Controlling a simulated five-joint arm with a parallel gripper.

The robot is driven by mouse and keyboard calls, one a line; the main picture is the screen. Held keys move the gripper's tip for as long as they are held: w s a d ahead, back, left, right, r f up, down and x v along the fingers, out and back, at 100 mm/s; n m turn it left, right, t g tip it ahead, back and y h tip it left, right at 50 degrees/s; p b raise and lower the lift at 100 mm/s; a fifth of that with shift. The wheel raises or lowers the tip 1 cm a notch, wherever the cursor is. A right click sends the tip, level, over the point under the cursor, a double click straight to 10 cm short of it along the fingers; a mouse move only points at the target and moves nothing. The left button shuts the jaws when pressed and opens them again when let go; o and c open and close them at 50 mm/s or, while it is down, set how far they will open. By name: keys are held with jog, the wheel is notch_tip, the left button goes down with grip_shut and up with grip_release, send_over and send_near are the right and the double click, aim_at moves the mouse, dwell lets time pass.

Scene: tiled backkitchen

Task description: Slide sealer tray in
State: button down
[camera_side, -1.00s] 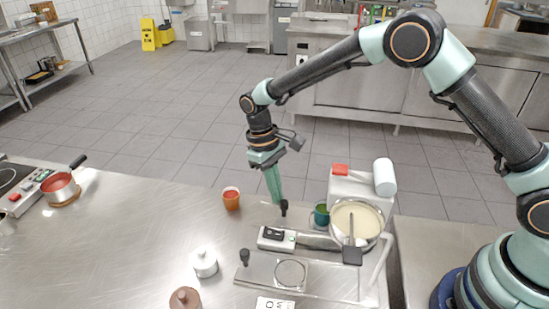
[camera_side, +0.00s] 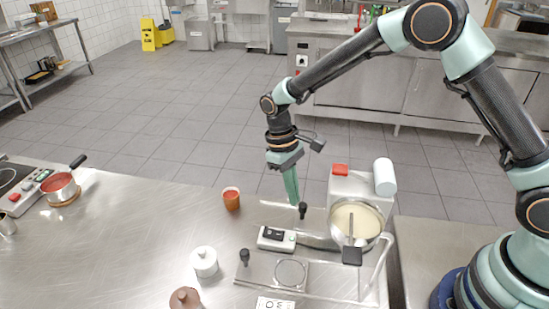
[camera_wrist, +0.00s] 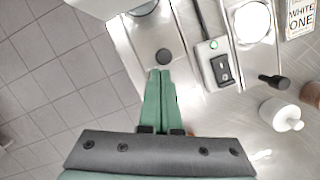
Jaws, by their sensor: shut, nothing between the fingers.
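A flat metal sealer tray with an upright black knob (camera_side: 303,210) lies at the far edge of the counter. The wrist view shows its bare metal plate (camera_wrist: 142,42) and the knob (camera_wrist: 163,57) from above. My gripper (camera_side: 295,201), with green fingers, is shut and empty, just left of the knob in the side view. Its fingertips (camera_wrist: 160,71) are right behind the knob in the wrist view; I cannot tell whether they touch.
A pan of cream (camera_side: 356,220) stands at the right, beside a switch box (camera_side: 277,238). A second plate (camera_side: 262,272) with a ring and knob lies nearer. The left counter is mostly clear.

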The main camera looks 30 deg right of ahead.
jog(key=w, duration=0.1)
jog(key=w+a, duration=0.1)
jog(key=w, duration=0.1)
jog(key=shift+w, duration=0.1)
notch_tip(320, 180, up, 16)
jog(key=d+t, duration=0.2)
jog(key=d, duration=0.1)
jog(key=s+d+r+m+t, duration=0.1)
jog(key=s+d+t, duration=0.1)
jog(key=s, duration=0.3)
jog(key=s+d+r+m+t, duration=0.1)
jog(key=s+d+r+t, duration=0.1)
jog(key=s+d, duration=0.3)
jog(key=s+d+r+m+t, duration=0.1)
jog(key=s+d+r+t, duration=0.1)
jog(key=s, duration=0.3)
jog(key=shift+s+d+m+y, duration=0.2)
jog(key=shift+d+m+y, duration=0.15)
jog(key=shift+d, duration=0.3)
jog(key=shift+f, duration=0.1)
